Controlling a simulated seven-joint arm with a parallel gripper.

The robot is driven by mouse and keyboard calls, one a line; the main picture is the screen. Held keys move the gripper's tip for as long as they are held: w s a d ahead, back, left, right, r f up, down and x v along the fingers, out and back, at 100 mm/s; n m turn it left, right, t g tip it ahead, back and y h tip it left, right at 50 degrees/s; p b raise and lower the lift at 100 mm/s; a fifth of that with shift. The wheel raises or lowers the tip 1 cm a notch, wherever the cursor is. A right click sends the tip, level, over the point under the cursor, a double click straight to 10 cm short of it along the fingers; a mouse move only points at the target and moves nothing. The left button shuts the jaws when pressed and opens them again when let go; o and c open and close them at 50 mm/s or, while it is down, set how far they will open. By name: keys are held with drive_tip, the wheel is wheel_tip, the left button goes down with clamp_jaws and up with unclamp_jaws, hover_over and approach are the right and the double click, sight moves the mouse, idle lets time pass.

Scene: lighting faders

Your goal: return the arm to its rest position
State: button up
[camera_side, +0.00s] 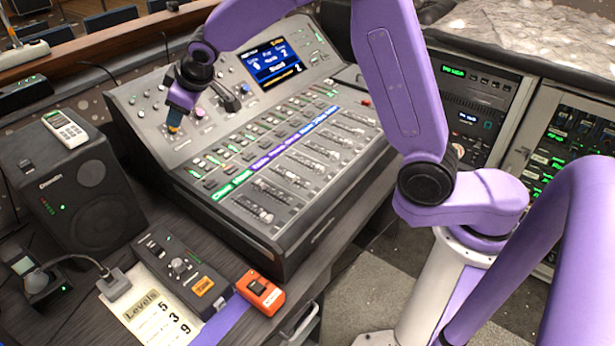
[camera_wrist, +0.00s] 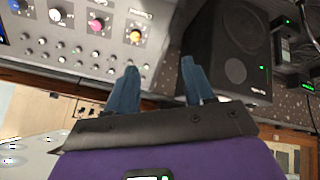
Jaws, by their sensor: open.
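My purple arm reaches from the right over the lighting console (camera_side: 300,245) in the side view. My gripper (camera_side: 174,122) hangs above the upper left part of the console, near its knobs. In the wrist view my gripper (camera_wrist: 160,70) has two blue fingers set apart, with nothing between them. The console's knob panel (camera_wrist: 75,45) lies beyond the left finger. The black speaker (camera_wrist: 228,60) lies beyond the right finger. From the side view I cannot tell whether the fingertips touch the console.
The console has a lit screen (camera_side: 272,63) and rows of faders (camera_side: 290,177). To its left are a speaker (camera_side: 70,195) with a white remote (camera_side: 64,129), a small control box (camera_side: 180,270), a "Levels" card (camera_side: 155,312) and an orange device (camera_side: 260,291). Equipment racks (camera_side: 480,105) stand at right.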

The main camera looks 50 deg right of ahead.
drive_tip(key=s+n+g+y, duration=0.1)
drive_tip(key=s+n+g, duration=0.25)
drive_tip(key=s, duration=1.35)
drive_tip(key=s+d+n+g, duration=0.1)
drive_tip(key=s+d, duration=0.3)
drive_tip(key=s, duration=0.4)
drive_tip(key=s+d+f+n+g, duration=0.1)
drive_tip(key=s+d, duration=0.3)
drive_tip(key=s, duration=0.5)
drive_tip(key=s+d+f+n+g, duration=0.1)
drive_tip(key=s+d+g, duration=0.1)
drive_tip(key=s, duration=0.6)
drive_tip(key=shift+s+d+h, duration=0.15)
drive_tip(key=shift+d+h, duration=0.25)
drive_tip(key=shift+d, duration=0.5)
drive_tip(key=shift+f+n, duration=0.1)
drive_tip(key=shift+n, duration=0.15)
